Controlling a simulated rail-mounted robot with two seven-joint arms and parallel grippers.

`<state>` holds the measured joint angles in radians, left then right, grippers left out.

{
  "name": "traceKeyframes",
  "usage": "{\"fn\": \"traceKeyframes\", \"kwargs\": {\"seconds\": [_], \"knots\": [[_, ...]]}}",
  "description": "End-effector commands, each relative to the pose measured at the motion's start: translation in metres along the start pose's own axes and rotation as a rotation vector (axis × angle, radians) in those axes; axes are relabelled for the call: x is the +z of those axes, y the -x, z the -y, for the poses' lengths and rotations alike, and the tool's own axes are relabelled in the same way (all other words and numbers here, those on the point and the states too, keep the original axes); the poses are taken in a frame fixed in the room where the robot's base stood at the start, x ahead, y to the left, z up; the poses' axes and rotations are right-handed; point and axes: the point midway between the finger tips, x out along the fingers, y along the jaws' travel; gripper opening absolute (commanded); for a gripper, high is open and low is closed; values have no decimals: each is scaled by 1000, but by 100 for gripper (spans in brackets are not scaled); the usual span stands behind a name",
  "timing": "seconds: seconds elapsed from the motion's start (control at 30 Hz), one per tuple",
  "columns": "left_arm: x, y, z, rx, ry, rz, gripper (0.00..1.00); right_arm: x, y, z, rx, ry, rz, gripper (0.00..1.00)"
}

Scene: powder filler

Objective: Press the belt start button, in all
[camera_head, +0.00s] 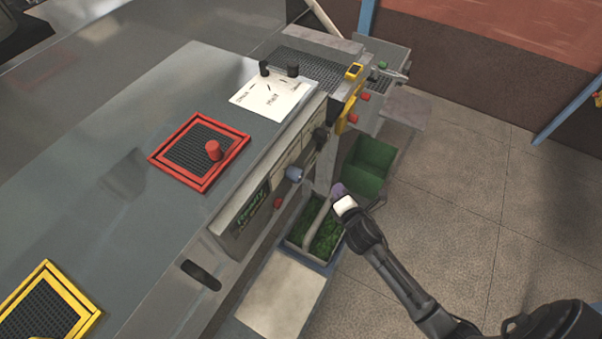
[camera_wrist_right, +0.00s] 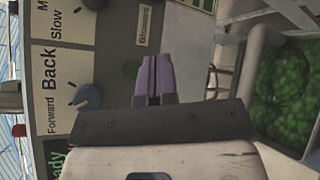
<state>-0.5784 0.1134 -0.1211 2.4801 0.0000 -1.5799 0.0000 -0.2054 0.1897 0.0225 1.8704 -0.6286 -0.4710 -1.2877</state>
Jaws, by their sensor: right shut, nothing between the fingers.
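The machine's control panel (camera_head: 262,192) faces my right arm. A blue-grey knob (camera_wrist_right: 86,96) sits by the labels "Forward", "Back" and "Slow". My right gripper (camera_head: 339,189) is in front of the panel, its purple fingers (camera_wrist_right: 153,76) shut and empty. Contact with the panel cannot be told. The green button is not clear in the head view. My left gripper is out of view.
A red button (camera_head: 278,203) sits below the knob (camera_head: 294,174). A bin of green material (camera_head: 325,235) stands near my right gripper, with a green box (camera_head: 368,165) behind. More red buttons (camera_head: 353,118) are on the machine's far end. The floor at right is open.

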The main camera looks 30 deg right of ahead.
Motion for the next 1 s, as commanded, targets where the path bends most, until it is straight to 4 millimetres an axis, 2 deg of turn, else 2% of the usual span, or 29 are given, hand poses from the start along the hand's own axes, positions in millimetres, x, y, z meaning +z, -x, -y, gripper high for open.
{"fn": "traceKeyframes", "kwargs": {"seconds": [0.37, 0.9, 1.0], "knots": [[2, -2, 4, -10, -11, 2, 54, -2, -2, -1, -1, -3, 0, 0], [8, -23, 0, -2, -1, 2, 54, -33, -44, -31, 1, -4, 0, 0], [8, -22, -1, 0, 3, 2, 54, -37, -50, -36, 0, -4, 0, 0]]}}
